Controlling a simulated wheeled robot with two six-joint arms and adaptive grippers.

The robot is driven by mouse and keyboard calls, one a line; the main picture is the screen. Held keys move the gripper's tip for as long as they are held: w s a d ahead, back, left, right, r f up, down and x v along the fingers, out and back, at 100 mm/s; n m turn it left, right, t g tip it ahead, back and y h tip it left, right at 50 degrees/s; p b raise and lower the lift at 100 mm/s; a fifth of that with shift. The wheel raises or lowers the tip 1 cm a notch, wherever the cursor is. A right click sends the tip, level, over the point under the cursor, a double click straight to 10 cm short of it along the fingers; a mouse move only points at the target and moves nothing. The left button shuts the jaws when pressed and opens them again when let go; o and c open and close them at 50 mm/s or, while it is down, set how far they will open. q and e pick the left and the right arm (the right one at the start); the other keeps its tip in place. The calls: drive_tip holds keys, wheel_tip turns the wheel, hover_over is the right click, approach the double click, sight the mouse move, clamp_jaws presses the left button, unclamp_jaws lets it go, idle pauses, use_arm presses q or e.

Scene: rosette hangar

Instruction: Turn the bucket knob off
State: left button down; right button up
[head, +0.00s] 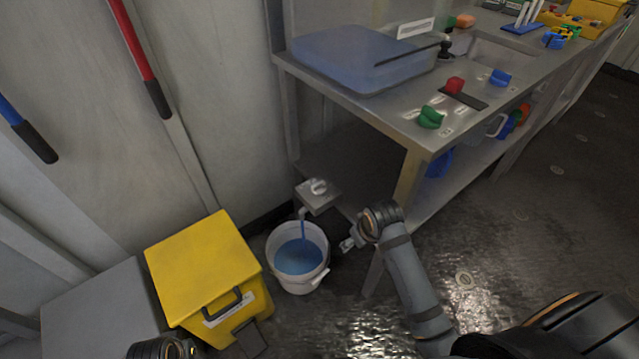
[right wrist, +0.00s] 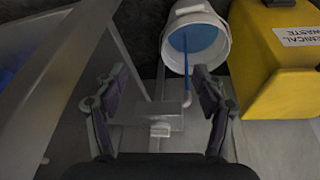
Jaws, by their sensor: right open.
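A white bucket (head: 297,257) with blue liquid stands on the floor below the bench end; it also shows in the right wrist view (right wrist: 176,55). A grey tap block (head: 318,199) with a pale knob (head: 318,186) juts out above it. A blue stream (head: 303,226) runs from its spout into the bucket. My right gripper (head: 348,244) is right of the bucket and lower in the picture than the knob. In the right wrist view its open, empty fingers (right wrist: 159,90) frame the tap block and knob (right wrist: 160,130). Part of my left wrist (head: 160,348) shows at the bottom edge; its fingers are unclear.
A yellow waste box (head: 205,270) stands left of the bucket. Open dark floor (head: 540,215) lies to the right.

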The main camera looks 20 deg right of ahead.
drive_tip(key=w+r+n, duration=0.1)
drive_tip(key=w+r, duration=0.3)
drive_tip(key=w, duration=0.6)
use_arm(q)
drive_tip(key=s+f+g, duration=0.1)
drive_tip(key=s+f, duration=0.2)
drive_tip(key=f, duration=0.5)
drive_tip(key=s+f, duration=0.2)
drive_tip(key=f, duration=0.5)
use_arm(e)
drive_tip(key=n+y, duration=0.1)
drive_tip(key=y, duration=0.1)
approach(318, 184)
drive_tip(key=b+x, duration=0.2)
drive_tip(key=x, duration=0.2)
drive_tip(key=shift+s, duration=0.15)
drive_tip(key=shift+t, duration=0.3)
drive_tip(key=b+x, duration=0.1)
drive_tip(key=x, duration=0.3)
drive_tip(key=shift+f, duration=0.3)
use_arm(q)
wheel_tip(318, 184, up, 10)
drive_tip(key=w+d, duration=0.1)
drive_tip(key=d, duration=0.1)
drive_tip(key=shift+f+h, duration=0.15)
drive_tip(key=shift+h, duration=0.25)
drive_tip(key=shift+w, duration=0.1)
